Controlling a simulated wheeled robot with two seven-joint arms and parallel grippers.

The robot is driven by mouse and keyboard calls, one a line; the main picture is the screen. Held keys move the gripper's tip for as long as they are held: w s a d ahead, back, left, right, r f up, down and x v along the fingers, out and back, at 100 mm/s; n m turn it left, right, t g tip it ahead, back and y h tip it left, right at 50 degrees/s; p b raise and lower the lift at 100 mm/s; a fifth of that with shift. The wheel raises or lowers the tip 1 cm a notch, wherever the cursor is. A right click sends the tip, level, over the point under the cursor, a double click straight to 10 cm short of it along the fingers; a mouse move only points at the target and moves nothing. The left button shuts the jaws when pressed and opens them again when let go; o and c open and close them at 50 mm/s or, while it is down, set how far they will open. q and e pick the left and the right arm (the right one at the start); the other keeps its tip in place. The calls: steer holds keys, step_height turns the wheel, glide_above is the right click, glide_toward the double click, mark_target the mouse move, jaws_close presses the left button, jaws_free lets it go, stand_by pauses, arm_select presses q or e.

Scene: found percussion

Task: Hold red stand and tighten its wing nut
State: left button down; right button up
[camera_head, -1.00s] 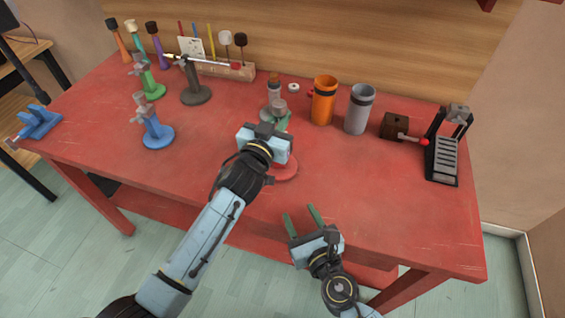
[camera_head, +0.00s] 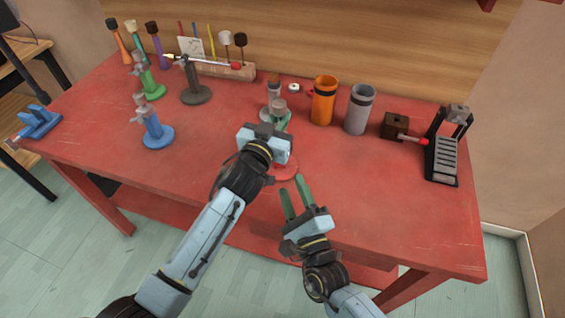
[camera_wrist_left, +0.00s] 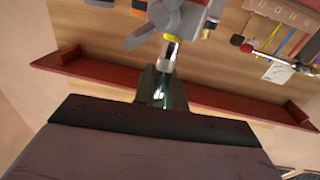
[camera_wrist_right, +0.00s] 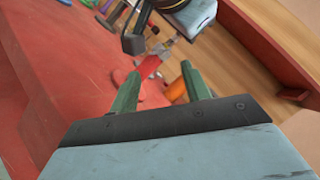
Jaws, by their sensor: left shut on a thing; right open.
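My left gripper (camera_head: 281,122) is shut on the stand's upright part. In the left wrist view, its dark green fingers (camera_wrist_left: 162,90) meet around a post below a grey clamp head (camera_wrist_left: 180,15). A grey wing-shaped piece (camera_wrist_left: 140,38), seemingly the wing nut, sticks out to the left there. My right gripper (camera_head: 292,188) is open and empty, just in front of the red base. In the right wrist view, its green fingers (camera_wrist_right: 158,78) are spread apart.
Blue (camera_head: 158,136), green (camera_head: 152,91) and dark grey (camera_head: 196,94) stands are at the left. An orange cup (camera_head: 323,102), a grey cup (camera_head: 359,110) and a brown box (camera_head: 395,126) stand to the right. The right front table is clear.

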steer(key=x, duration=0.7)
steer(key=shift+w, duration=0.3)
steer(key=shift+a, duration=0.15)
steer(key=shift+c, duration=0.5)
steer(key=c, duration=0.6)
steer(key=shift+m, duration=1)
steer(key=o, duration=0.7)
steer(key=v, duration=1.2)
steer(key=shift+s+a+f, duration=0.1)
steer(key=shift+a+f, duration=0.05)
steer(key=shift+f, duration=0.05)
